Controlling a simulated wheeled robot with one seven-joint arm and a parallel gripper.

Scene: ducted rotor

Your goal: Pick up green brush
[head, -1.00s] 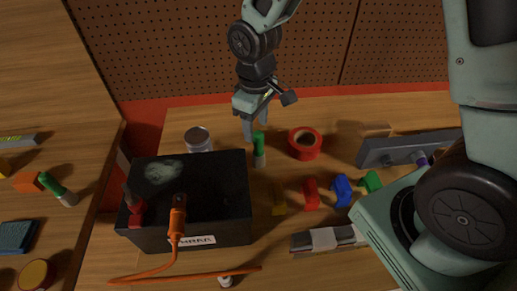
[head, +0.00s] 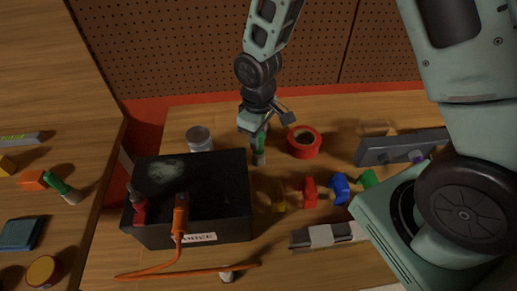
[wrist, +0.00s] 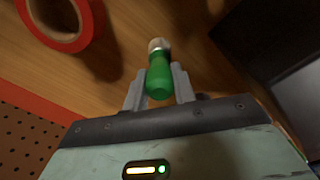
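The green brush (head: 260,145) stands on the workbench just right of the black battery, its green end up and pale end down. In the wrist view the green brush (wrist: 160,75) lies between the two grey fingers. My gripper (head: 257,136) is over its top in the head view. In the wrist view my gripper (wrist: 158,88) has its fingers apart on both sides of the green part, with a small gap visible, so it looks open. Another green-handled brush (head: 63,189) lies on the left wooden surface.
A black battery (head: 215,205) with an orange clamp and cable stands close left of the brush. A red tape roll (head: 304,142) is close right. A metal can (head: 199,138) stands behind the battery. Several coloured pieces, including a blue one (head: 339,187), sit to the right.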

